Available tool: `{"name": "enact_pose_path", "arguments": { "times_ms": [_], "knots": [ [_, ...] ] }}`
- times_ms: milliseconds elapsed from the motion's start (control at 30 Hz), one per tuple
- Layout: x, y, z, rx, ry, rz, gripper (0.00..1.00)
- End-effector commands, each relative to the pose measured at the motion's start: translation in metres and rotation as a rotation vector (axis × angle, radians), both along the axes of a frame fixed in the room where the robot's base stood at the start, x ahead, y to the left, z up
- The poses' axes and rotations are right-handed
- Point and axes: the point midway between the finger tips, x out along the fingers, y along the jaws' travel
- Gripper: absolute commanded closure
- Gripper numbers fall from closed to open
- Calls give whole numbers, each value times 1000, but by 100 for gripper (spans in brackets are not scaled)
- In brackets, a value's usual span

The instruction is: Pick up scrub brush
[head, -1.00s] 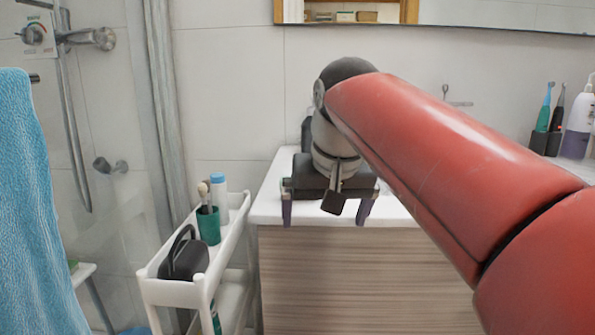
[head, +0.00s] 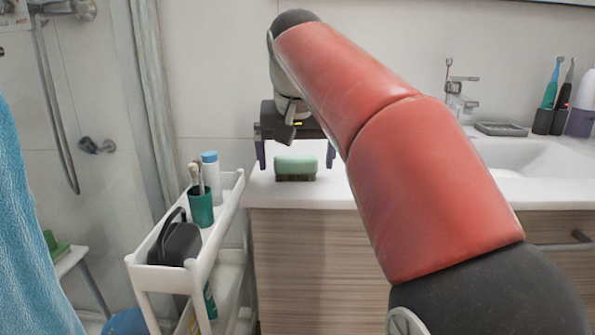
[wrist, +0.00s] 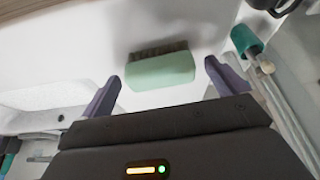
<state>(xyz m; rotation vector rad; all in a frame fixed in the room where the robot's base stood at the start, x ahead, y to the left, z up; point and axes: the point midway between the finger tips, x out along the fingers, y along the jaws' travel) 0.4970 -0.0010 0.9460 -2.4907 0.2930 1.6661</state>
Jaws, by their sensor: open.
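The scrub brush (head: 296,167) has a pale green back and dark bristles. It lies bristles down near the front left end of the white counter (head: 330,192). My gripper (head: 296,165) is open and empty, above and apart from the brush in the head view, with one finger to each side of it. In the wrist view the brush (wrist: 160,67) shows ahead of the gap between the fingertips of my gripper (wrist: 162,72), nearly centred. Nothing hides the brush in the wrist view.
A white cart (head: 226,212) stands left of the counter, holding a teal cup (head: 201,208), a white and blue bottle (head: 211,175) and a dark bag (head: 174,244). The sink (head: 535,155) and a soap dish (head: 501,129) lie to the right. The counter around the brush is clear.

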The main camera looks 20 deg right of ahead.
Motion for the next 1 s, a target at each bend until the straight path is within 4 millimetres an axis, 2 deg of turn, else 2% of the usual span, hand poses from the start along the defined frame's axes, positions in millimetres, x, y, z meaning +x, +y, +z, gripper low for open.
{"name": "enact_pose_path", "arguments": {
  "times_ms": [100, 300, 700, 1000],
  "knots": [
    [3, -1, -8, 0, 0, 0, 2],
    [3, -1, -8, 0, -1, 0, 2],
    [3, -1, -7, 0, -1, 0, 50],
    [4, -1, -3, 0, -2, 0, 50]
  ]
}}
